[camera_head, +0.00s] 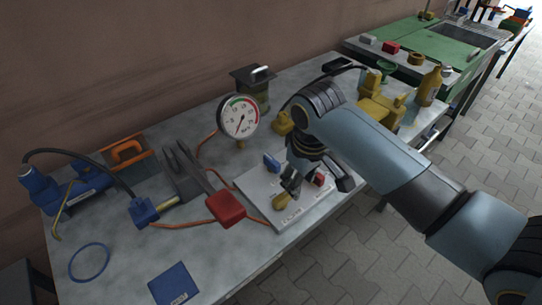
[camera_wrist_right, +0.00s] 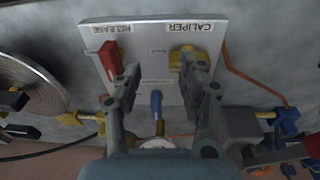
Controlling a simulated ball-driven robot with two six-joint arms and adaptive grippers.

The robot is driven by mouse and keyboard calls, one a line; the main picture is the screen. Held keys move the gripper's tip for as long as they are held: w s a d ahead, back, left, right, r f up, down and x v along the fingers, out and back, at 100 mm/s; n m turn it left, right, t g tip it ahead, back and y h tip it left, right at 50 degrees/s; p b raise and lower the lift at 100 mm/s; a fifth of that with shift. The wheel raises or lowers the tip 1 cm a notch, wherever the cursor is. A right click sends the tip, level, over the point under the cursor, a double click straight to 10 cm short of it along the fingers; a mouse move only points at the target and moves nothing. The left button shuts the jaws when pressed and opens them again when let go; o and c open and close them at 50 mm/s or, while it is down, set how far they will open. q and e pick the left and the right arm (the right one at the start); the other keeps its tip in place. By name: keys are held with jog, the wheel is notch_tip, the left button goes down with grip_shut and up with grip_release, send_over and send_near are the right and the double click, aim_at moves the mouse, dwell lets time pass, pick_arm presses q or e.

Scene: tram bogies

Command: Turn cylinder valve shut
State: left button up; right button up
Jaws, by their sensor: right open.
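A pale valve panel (camera_head: 252,187) lies on the grey bench. It carries a blue lever (camera_head: 272,162), a red lever (camera_head: 320,180) and a yellow lever (camera_head: 283,202). My right gripper (camera_head: 291,186) is low over the panel, among the levers. In the right wrist view it (camera_wrist_right: 167,72) is open, with the blue lever (camera_wrist_right: 156,104) between the fingers, nearer the palm than the tips. The red lever (camera_wrist_right: 111,58) labelled RELEASE is by the left fingertip. The yellow lever (camera_wrist_right: 185,58) labelled CALIPER is by the right fingertip. I cannot read a cylinder label. My left gripper is out of view.
A pressure gauge (camera_head: 238,116) stands behind the panel. A red block-ended tool (camera_head: 226,208) lies close to its left. A blue pump (camera_head: 62,189), orange-handled box (camera_head: 128,155) and blue ring (camera_head: 89,262) are farther left. Yellow fittings (camera_head: 378,98) stand right of the arm.

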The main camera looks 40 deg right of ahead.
jog(key=g+p, duration=0.1)
send_near(273, 160)
jog(key=shift+y, duration=0.3)
jog(key=f, duration=0.3)
jog(key=f+b, duration=0.1)
jog(key=f, duration=0.6)
jog(key=shift+w+d+f, duration=0.15)
jog(key=shift+d, duration=0.1)
jog(key=shift+c, duration=0.2)
grip_shut()
